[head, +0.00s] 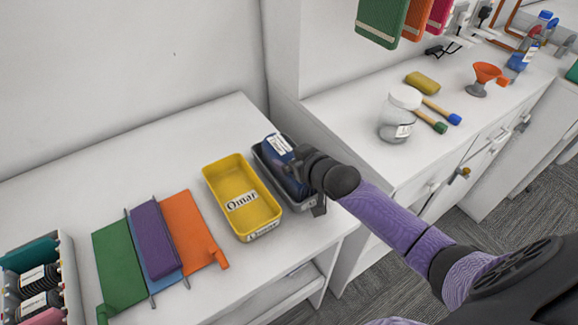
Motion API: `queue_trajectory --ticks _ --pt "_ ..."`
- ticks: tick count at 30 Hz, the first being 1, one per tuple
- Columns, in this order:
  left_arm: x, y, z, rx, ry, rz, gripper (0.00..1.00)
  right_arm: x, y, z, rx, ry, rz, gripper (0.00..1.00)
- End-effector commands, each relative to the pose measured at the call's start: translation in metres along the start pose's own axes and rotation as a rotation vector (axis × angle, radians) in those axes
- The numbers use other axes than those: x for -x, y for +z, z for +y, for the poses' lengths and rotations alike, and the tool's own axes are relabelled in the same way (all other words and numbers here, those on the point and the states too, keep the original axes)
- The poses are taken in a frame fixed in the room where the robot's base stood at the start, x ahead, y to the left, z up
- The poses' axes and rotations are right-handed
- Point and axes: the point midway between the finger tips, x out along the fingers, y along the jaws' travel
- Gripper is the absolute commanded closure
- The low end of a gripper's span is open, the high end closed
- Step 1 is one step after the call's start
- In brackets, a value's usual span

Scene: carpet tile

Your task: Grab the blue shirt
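A dark blue folded item (288,182), possibly the blue shirt, lies in a dark grey tray (304,203) near the right end of the white table. A white label (278,145) shows at its far end. My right gripper (301,166) is over the right side of this tray, at or just above the blue item. Its dark wrist hides part of the tray, and I cannot tell whether its fingers are open, shut or touching the item. My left gripper is not in view.
An empty yellow tray (243,200) labelled "Omar" stands left of the dark tray. A white counter (360,115) at right holds a jar (398,118) and brushes (433,120).

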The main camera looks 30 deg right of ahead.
Motion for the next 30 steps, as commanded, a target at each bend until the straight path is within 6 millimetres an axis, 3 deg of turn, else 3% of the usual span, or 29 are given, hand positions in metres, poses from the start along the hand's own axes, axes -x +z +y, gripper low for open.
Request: queue_trajectory --ticks 1,2,10,17,25,30 --pt "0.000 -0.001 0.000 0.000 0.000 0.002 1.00 0.000 0.000 0.000 0.000 0.000 0.000 0.19" --pt "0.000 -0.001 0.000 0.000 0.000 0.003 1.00 0.000 0.000 0.000 0.000 0.000 0.000 0.25" --pt "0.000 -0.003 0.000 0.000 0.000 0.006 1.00 0.000 0.000 0.000 0.000 0.000 0.000 0.83" --pt "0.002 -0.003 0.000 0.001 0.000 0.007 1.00 0.002 -0.003 0.000 0.000 0.000 0.002 0.85" --pt "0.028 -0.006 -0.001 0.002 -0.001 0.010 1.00 0.031 -0.065 0.000 0.001 0.000 0.006 0.85" --pt "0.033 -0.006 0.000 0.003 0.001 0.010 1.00 0.044 -0.087 0.000 0.000 0.001 0.003 0.85"
